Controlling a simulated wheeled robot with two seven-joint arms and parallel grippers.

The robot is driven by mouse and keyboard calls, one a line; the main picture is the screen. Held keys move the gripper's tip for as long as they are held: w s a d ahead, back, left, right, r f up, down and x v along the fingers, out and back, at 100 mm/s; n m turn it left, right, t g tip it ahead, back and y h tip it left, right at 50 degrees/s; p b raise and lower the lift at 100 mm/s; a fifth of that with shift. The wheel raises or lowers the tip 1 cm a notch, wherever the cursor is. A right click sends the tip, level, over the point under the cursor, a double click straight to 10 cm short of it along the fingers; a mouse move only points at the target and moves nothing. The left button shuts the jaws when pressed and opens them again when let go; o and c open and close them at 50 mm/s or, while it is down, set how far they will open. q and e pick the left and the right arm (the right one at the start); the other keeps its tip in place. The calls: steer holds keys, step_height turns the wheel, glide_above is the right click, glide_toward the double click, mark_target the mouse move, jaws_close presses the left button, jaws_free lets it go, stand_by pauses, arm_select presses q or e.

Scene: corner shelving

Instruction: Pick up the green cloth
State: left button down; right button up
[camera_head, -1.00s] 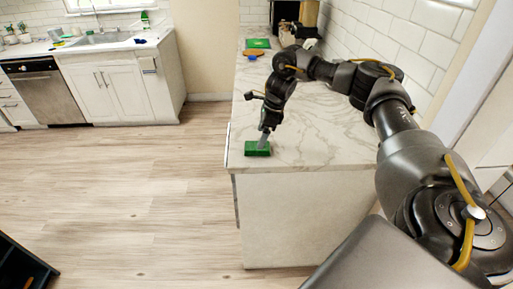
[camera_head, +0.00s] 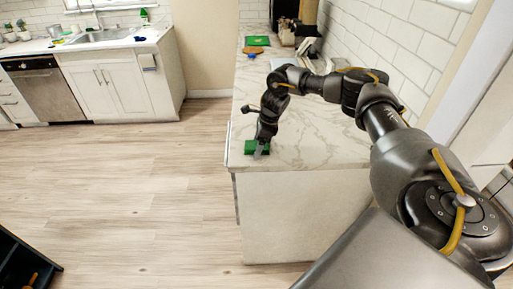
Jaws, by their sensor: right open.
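The green cloth (camera_head: 249,147) is a small, folded-looking green block near the front left edge of the marble counter (camera_head: 315,135). My right gripper (camera_head: 260,153) points down at the cloth, and its fingers cover part of it. It is open; whether the fingers touch the cloth cannot be told. My left gripper is not in view.
A tiled wall runs along the counter's right side. Another counter with a sink (camera_head: 102,36) stands at the back left. The floor (camera_head: 140,180) between is clear.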

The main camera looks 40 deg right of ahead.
steer(key=shift+f, duration=0.15)
steer(key=c, duration=1.1)
step_height(320, 180, up, 3)
steer(key=shift+w+f+b, duration=0.1)
steer(key=shift+b, duration=0.9)
steer(key=s+r, duration=0.1)
steer(key=r, duration=0.1)
steer(key=s+d+r+b, duration=0.1)
steer(key=s+r, duration=0.2)
steer(key=r, duration=0.1)
steer(key=shift+s+d, duration=0.2)
steer(key=shift+d, duration=0.2)
steer(key=shift+s+d+r+p, duration=0.3)
steer(key=shift+s+d+r, duration=0.4)
steer(key=shift+s, duration=0.75)
steer(key=shift+s+d+r+p, duration=0.4)
steer(key=shift+s+r, duration=0.45)
steer(key=shift+s, duration=0.65)
steer(key=shift+s+d+r+p, duration=0.25)
steer(key=shift+s+d+r, duration=0.45)
steer(key=shift+s, duration=0.75)
